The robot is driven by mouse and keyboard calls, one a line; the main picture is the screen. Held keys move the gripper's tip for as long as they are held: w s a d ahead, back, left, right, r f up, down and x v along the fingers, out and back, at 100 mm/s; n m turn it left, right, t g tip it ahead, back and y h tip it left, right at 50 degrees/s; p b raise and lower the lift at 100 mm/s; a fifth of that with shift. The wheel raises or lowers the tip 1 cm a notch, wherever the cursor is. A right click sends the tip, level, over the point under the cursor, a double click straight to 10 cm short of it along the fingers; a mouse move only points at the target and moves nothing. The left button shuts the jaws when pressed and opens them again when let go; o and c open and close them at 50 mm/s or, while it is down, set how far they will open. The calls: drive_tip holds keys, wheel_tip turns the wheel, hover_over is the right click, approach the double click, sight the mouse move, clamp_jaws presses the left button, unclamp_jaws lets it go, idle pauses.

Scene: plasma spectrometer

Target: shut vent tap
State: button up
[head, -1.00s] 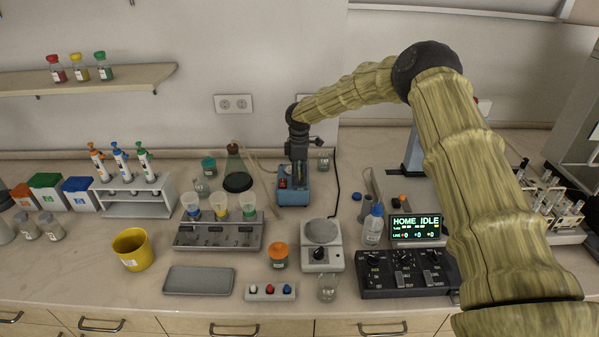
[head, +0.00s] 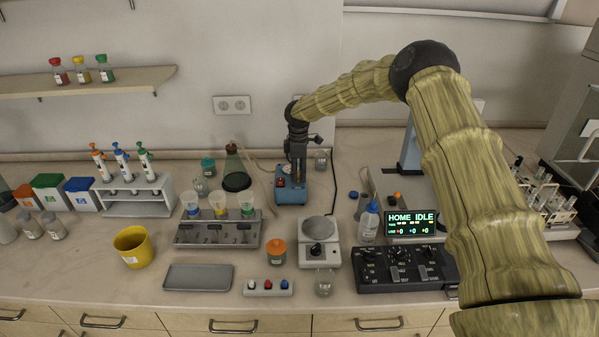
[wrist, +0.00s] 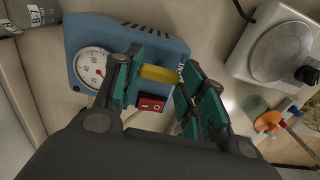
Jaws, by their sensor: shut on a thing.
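The vent tap shows in the wrist view as a yellow bar (wrist: 158,74) on top of a blue pump box (wrist: 85,35). My gripper (wrist: 160,71) has its green-padded fingers on both sides of the yellow bar and is shut on it. The box carries a round white gauge (wrist: 90,65) and a red rocker switch (wrist: 151,103). In the head view the blue box (head: 292,194) stands at the back middle of the bench, with my gripper (head: 298,168) pointing down onto it. The tap is largely hidden there by the gripper.
A white balance-like device (head: 319,253) stands in front to the right. Three filter cups sit on a grey manifold (head: 190,238). A black cable runs right of the box.

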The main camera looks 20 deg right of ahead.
drive_tip(key=shift+s+a+f+m+b, duration=0.15)
drive_tip(key=shift+f+m+b, duration=0.3)
drive_tip(key=shift+m, duration=0.25)
drive_tip(key=m+b, duration=0.1)
drive_tip(key=m, duration=0.2)
drive_tip(key=shift+b, duration=0.4)
drive_tip(key=m+b, duration=0.1)
drive_tip(key=m, duration=0.3)
drive_tip(key=shift+b, duration=0.35)
drive_tip(key=m+b, duration=0.1)
drive_tip(key=m, duration=0.4)
drive_tip(key=shift+r, duration=0.1)
drive_tip(key=shift+r+m+b, duration=0.1)
drive_tip(key=shift+m+b, duration=0.2)
drive_tip(key=shift+m, duration=1.9)
drive_tip(key=o, duration=1)
